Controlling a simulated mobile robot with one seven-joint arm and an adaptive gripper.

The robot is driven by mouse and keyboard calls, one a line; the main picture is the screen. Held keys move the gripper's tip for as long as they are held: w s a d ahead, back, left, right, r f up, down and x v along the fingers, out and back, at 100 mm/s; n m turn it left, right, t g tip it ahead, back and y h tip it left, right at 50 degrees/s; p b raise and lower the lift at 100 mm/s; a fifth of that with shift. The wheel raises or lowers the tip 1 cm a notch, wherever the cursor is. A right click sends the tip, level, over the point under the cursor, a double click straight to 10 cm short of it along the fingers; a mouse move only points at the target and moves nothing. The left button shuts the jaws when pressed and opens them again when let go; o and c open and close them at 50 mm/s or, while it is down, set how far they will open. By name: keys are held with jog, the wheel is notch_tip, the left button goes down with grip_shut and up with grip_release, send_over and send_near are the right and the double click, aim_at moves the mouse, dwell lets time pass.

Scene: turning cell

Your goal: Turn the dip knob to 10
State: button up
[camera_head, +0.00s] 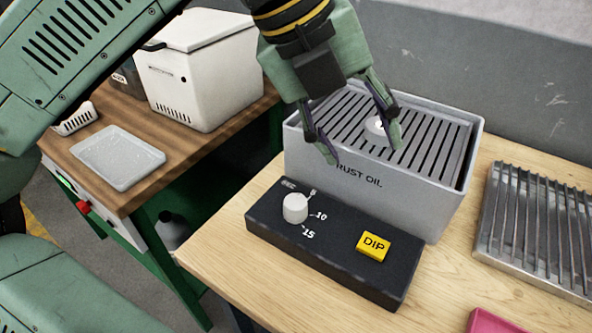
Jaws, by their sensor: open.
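The dip knob (295,208) is a white cylinder on the left part of a black control box (335,262). Printed marks stand to its right: one at the upper right that looks like 5, then 10 to the right and 15 at the lower right. I cannot tell which mark the knob points at. A yellow DIP button (373,246) is on the box's right part. My gripper (361,147) is open, with its fingers wide apart. It is above and behind the box, over the rust oil tank, away from the knob.
The grey rust oil tank (385,205) with a slatted top stands behind the box. A pale round part (375,126) is on its slats. A metal rack (540,225) is at right, a pink object (495,322) in front. A white bin (200,70) and tray (117,158) occupy the left bench.

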aim_at(295, 202)
jog(key=w+a+f+n+y, duration=0.25)
jog(key=a+n+y, duration=0.2)
jog(key=a, duration=0.25)
jog(key=shift+m+g+y, duration=0.25)
jog(key=shift+g+y, duration=0.05)
jog(key=shift+y, duration=0.05)
jog(key=f, duration=0.3)
jog(key=f+p, duration=0.1)
jog(key=f, duration=0.3)
jog(key=f+p, duration=0.1)
jog(key=f, duration=0.3)
jog(key=shift+s+d, duration=0.2)
jog(key=shift+s, duration=0.05)
jog(key=shift+c, duration=0.2)
jog(key=c, duration=1.1)
